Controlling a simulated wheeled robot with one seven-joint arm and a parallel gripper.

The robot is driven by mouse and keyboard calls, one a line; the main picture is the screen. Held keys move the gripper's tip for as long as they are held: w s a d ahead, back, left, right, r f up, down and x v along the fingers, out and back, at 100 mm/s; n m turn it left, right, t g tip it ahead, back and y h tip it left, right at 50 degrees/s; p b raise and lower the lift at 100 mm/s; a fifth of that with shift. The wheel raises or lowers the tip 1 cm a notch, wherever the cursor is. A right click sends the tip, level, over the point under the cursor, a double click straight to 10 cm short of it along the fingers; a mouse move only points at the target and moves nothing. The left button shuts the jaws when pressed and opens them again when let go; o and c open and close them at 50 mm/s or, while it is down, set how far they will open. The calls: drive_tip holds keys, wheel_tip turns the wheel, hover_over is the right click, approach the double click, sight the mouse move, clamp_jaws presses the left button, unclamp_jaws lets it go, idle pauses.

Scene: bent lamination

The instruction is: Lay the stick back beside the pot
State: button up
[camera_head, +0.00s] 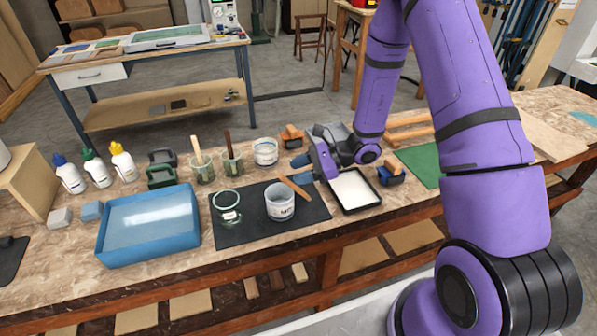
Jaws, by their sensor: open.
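A white-grey pot (280,206) with dark lettering stands upright on the black mat (240,236). A flat brown stick (298,188) lies slanted at the pot's upper right, its right end past the pot over the mat. I cannot tell whether its left end rests on the rim or lies behind the pot. My gripper (312,170) is open, just above and to the right of the stick, with its fingers toward the left. The stick shows apart from the fingers. The gripper and arm hide part of the bench behind.
A green-rimmed glass jar (227,206) stands left of the pot. A black-rimmed white tray (354,190) is close on the right. Behind stand jars with handles (203,166) and a white tub (265,151). A blue tray (150,224) and bottles (96,168) are at left.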

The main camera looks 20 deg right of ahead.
drive_tip(key=v, duration=1)
drive_tip(key=s+a+r+n+g+h, duration=0.1)
drive_tip(key=s+r+n+g+h, duration=0.15)
drive_tip(key=s+r+n, duration=0.45)
drive_tip(key=s+a+r+n+g+h, duration=0.1)
drive_tip(key=s+a+r+n+h, duration=0.15)
drive_tip(key=r, duration=0.85)
drive_tip(key=s+d+r+n+t+h, duration=0.3)
drive_tip(key=s+r+n+t+h, duration=0.3)
drive_tip(key=s+r, duration=0.6)
drive_tip(key=shift+s+d+r+n+h, duration=0.3)
drive_tip(key=shift+s+d+n+h, duration=0.1)
drive_tip(key=shift+s+n+h, duration=0.95)
drive_tip(key=shift+s, duration=0.1)
